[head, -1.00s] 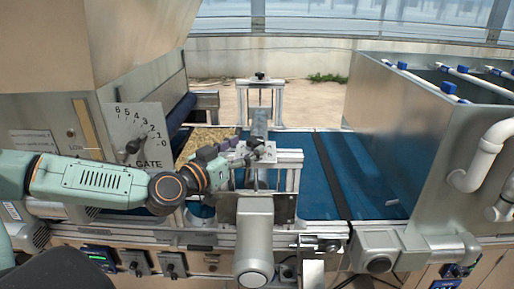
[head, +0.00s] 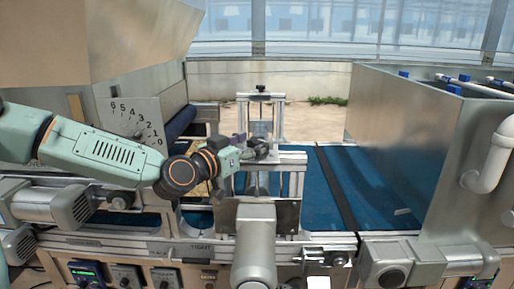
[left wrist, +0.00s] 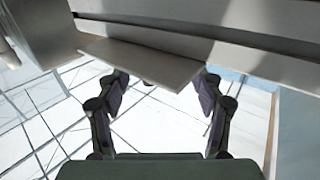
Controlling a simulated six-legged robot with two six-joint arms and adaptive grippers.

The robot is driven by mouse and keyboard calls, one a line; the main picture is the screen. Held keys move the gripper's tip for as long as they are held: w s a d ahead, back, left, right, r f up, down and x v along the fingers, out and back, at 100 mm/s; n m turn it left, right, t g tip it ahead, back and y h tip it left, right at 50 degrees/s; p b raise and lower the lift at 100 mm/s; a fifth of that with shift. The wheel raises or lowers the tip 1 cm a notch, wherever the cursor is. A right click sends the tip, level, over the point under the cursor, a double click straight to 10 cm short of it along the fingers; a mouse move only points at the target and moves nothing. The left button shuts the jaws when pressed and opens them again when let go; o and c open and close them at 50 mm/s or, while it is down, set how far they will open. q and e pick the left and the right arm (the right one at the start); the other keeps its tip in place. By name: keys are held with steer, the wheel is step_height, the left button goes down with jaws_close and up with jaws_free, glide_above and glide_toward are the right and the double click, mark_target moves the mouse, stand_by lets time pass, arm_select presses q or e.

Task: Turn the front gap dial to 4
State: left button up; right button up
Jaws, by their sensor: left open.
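My left gripper (head: 254,147) is in the middle of the head view, at the metal frame (head: 290,158) over the blue belt. In the left wrist view its two dark fingers (left wrist: 160,98) are spread, with nothing held between them. A pale flat plate (left wrist: 145,68) lies across the view beyond and above the fingertips; I cannot tell whether they touch it. A numbered dial plate (head: 122,113), with figures from 0 to 6, stands at the left, partly covered by my left arm. I cannot make out a front gap dial; it may be hidden by my gripper. My right gripper is not in view.
A grey motor housing (head: 255,245) stands in front of the frame. A large metal bin (head: 405,130) is at the right, with a white pipe (head: 492,155) on it. The blue belt (head: 325,190) is clear right of the frame.

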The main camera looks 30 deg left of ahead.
arm_select(q)
steer(key=shift+w+d+f+b, duration=0.1)
steer(key=shift+w+b, duration=0.55)
steer(key=shift+w, duration=0.3)
steer(key=shift+s+d, duration=0.1)
steer(key=shift+c, duration=1.4)
steer(key=c, duration=0.9)
